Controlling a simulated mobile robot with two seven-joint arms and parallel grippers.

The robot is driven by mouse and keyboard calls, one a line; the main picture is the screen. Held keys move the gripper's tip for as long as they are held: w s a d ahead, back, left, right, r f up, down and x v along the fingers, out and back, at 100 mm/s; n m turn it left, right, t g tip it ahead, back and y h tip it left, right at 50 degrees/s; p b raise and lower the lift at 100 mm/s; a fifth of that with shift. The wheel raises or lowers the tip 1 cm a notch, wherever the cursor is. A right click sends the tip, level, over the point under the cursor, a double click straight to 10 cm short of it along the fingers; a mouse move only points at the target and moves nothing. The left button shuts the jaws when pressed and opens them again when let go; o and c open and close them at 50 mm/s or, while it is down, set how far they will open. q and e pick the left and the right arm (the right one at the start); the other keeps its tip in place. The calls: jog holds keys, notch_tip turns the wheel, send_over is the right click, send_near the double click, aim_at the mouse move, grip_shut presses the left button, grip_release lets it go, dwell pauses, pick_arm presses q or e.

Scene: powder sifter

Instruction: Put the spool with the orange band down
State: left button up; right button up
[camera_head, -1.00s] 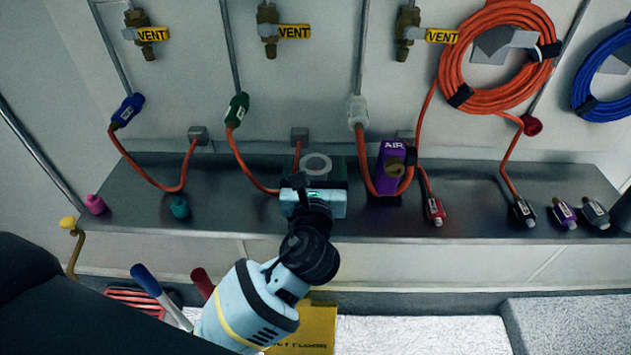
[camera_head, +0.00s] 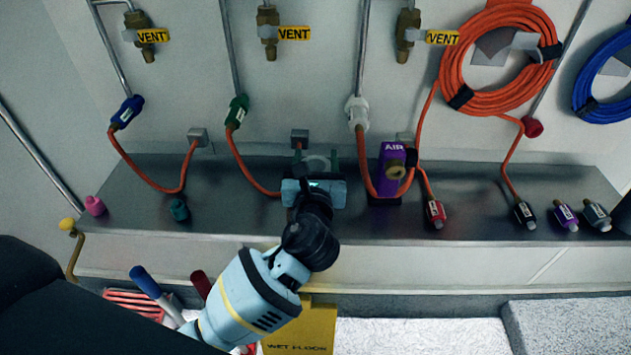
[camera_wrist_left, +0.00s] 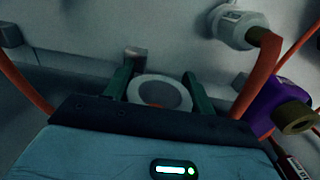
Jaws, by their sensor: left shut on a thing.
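The spool (camera_wrist_left: 160,79) shows in the left wrist view as a pale grey ring with a dark middle and a speck of orange at its near side. My left gripper (camera_wrist_left: 155,88) is shut on it, with one green finger on each side. In the head view my left gripper (camera_head: 318,166) is over the dark metal shelf (camera_head: 245,215), and only a little of the spool's pale rim shows behind it. The gripper hides the spool's lower part, so I cannot tell whether it touches the shelf. My right gripper is not in view.
A purple AIR block (camera_head: 391,168) with a hose stands close to the right of the gripper. A green-tagged hose (camera_head: 252,178) hangs close on its left. The shelf's left part has clear room.

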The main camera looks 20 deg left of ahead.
pick_arm(q)
notch_tip(320, 180, up, 10)
jog(key=shift+f+p, duration=0.2)
jog(key=shift+p, duration=0.95)
jog(key=shift+r, duration=0.3)
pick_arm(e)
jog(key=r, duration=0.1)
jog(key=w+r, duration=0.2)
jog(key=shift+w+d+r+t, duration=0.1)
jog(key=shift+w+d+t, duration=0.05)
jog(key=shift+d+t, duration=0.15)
